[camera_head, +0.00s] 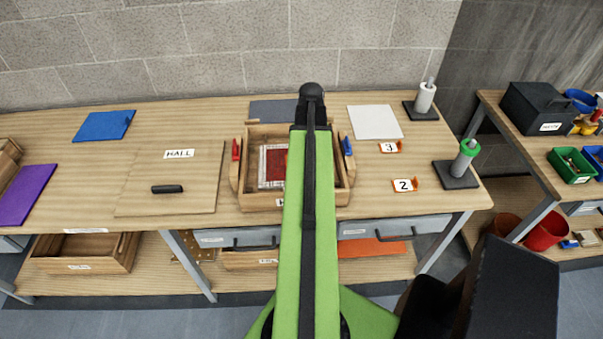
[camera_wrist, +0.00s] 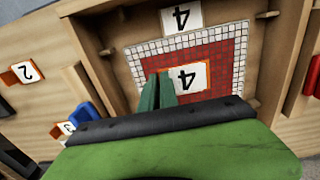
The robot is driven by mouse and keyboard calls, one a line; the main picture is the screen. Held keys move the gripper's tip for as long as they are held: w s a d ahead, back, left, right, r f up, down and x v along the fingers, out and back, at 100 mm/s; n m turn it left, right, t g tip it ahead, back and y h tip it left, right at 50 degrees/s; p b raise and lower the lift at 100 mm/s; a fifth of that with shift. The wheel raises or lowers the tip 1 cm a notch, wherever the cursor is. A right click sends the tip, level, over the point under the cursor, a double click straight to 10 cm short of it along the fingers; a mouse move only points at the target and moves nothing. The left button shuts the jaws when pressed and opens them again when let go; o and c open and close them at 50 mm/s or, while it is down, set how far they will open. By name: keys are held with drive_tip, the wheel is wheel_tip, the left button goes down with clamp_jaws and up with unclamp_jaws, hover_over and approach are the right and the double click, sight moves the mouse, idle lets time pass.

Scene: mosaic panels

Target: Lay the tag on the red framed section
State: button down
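The red mosaic section (camera_wrist: 220,55), edged with small white tiles, lies inside a wooden frame; its left part shows in the head view (camera_head: 274,165). A white tag marked 4 (camera_wrist: 188,78), with an orange edge at its right, is over the red section in the wrist view. I cannot tell whether it rests flat on it. The green fingers of my gripper (camera_wrist: 158,88) are close together at the tag's left edge. Whether they grip it is unclear. In the head view my green arm hides the gripper and most of the tag.
A white 4 label (camera_wrist: 180,17) lies beyond the mosaic inside the frame. Red (camera_head: 236,149) and blue (camera_head: 348,146) clamps stand at the frame's sides. Tags 3 (camera_head: 388,147) and 2 (camera_head: 403,185) lie to its right. A HALL board (camera_head: 150,195) lies left.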

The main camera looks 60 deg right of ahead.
drive_tip(key=shift+w+a+f, duration=0.55)
drive_tip(key=shift+w+a, duration=0.1)
drive_tip(key=shift+w, duration=0.1)
wheel_tip(320, 180, down, 5)
drive_tip(key=b, duration=0.5)
drive_tip(key=shift+r, duration=0.2)
drive_tip(key=c, duration=1.6)
unclamp_jaws()
drive_tip(key=shift+r, duration=0.1)
wheel_tip(320, 180, up, 12)
drive_tip(key=p, duration=1.2)
drive_tip(key=shift+s+r+p, duration=0.1)
drive_tip(key=shift+r+p, duration=0.1)
drive_tip(key=shift+p, duration=0.15)
